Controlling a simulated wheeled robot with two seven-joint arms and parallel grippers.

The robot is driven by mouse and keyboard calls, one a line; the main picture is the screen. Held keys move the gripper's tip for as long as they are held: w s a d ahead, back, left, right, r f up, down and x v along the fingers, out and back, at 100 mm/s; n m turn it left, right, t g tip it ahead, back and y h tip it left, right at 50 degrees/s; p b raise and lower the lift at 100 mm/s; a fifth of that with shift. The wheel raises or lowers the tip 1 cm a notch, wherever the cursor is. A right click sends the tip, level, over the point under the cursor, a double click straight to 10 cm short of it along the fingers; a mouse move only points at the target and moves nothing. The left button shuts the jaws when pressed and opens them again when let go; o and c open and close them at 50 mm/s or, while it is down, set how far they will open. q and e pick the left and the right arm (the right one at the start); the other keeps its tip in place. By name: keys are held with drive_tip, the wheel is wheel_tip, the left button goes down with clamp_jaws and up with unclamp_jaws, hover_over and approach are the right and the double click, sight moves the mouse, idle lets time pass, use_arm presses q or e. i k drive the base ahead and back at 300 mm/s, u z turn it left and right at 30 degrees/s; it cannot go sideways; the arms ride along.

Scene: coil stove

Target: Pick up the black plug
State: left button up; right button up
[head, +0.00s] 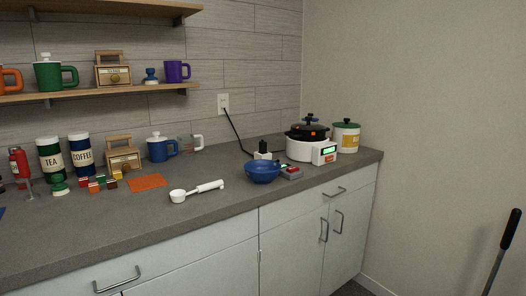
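A small black plug-like piece (263,146) stands upright on a small white block (262,156) on the counter, behind the blue bowl. The bowl hides part of the block's lower front. A black cord (236,134) runs from the white wall outlet (223,102) down to the counter behind the white block. I cannot tell whether the cord joins the black piece or the block. Neither of my grippers shows in the head view.
A blue bowl (262,172) and a small grey-red device (291,173) sit in front. Right of them stands a white cooker (302,149) with a black pot (309,131) on top. A white measuring scoop (197,191) lies left. The counter's front strip (160,222) is clear.

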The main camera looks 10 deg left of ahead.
sight(262, 144)
drive_tip(key=z, duration=1)
drive_tip(key=i, duration=2.1)
drive_tip(key=u, duration=1.65)
